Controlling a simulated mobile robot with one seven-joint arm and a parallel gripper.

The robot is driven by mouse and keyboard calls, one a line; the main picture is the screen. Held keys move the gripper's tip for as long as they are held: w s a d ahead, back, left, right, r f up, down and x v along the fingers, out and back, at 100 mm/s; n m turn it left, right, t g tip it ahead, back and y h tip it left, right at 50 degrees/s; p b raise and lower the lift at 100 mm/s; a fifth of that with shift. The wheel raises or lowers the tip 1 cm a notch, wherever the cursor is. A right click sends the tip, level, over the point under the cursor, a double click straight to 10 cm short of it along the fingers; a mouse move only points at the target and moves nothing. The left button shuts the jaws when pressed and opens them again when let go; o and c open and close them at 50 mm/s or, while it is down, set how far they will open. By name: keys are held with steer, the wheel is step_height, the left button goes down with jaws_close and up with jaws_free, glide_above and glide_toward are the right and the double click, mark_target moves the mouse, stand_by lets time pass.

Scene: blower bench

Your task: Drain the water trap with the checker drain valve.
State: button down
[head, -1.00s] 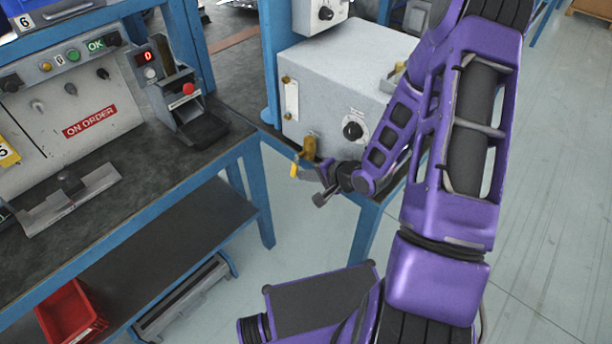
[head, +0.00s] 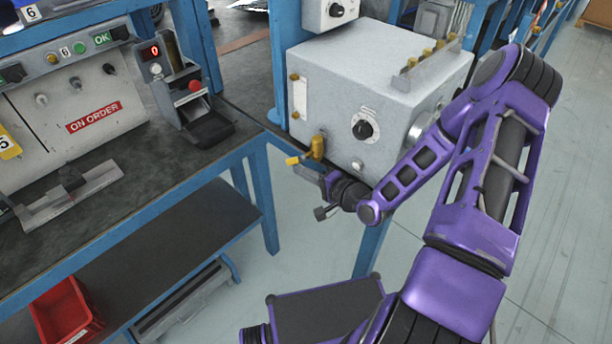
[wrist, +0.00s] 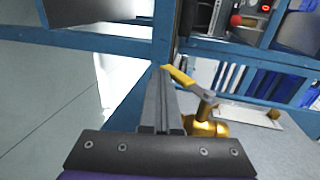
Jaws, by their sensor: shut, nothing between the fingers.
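The checker (head: 340,85) is a grey box on the bench with a black knob on its front. Its drain valve (head: 318,147) is a brass body at the lower left of the front, with a yellow-tipped lever (head: 292,161) pointing left. In the wrist view the brass valve body (wrist: 205,130) is right of my fingers and the yellow lever (wrist: 178,75) reaches to their tips. My gripper (head: 308,174) is shut and empty, just below the lever. I cannot tell if it touches the lever. The water trap is not clearly identifiable; a pale upright gauge (head: 299,97) is above the valve.
A station with a red button (head: 195,86) and a red digit display stands left on the dark bench (head: 150,160). A red bin (head: 66,312) sits on the lower left.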

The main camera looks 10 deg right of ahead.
mark_target(293, 161)
steer(key=shift+w+a+r, duration=0.3)
steer(key=shift+w+a, duration=0.05)
steer(key=shift+w, duration=0.2)
steer(key=shift+w+a+r, duration=0.25)
steer(key=shift+w+a, duration=0.1)
steer(key=shift+w, duration=0.15)
steer(key=shift+f, duration=0.1)
stand_by(0.8)
